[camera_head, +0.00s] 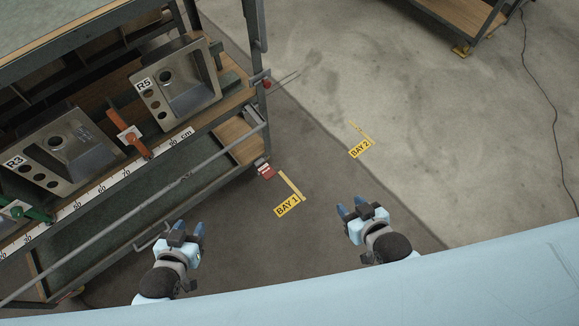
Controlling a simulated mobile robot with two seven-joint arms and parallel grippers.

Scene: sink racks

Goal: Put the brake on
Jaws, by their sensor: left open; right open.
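A rack (262,30) with dark green-grey posts stands at the left. A red part with a pale top (265,170), possibly the brake pedal, sits low at the rack's near right corner, close to the BAY 1 floor label. I cannot tell whether it is pressed. My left gripper (189,226) is open and empty, nearer to me than that corner, in front of the rack's long rail. My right gripper (350,206) is open and empty over the floor, to the right of the BAY 1 label. Neither gripper appears to touch anything.
Steel sinks marked R5 (188,83) and R3 (65,150) lie on the rack behind a centimetre scale (125,173). A red knob (266,85) is on a post. Yellow labels BAY 1 (287,205) and BAY 2 (360,149) mark clear floor. A cable (553,100) lies right.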

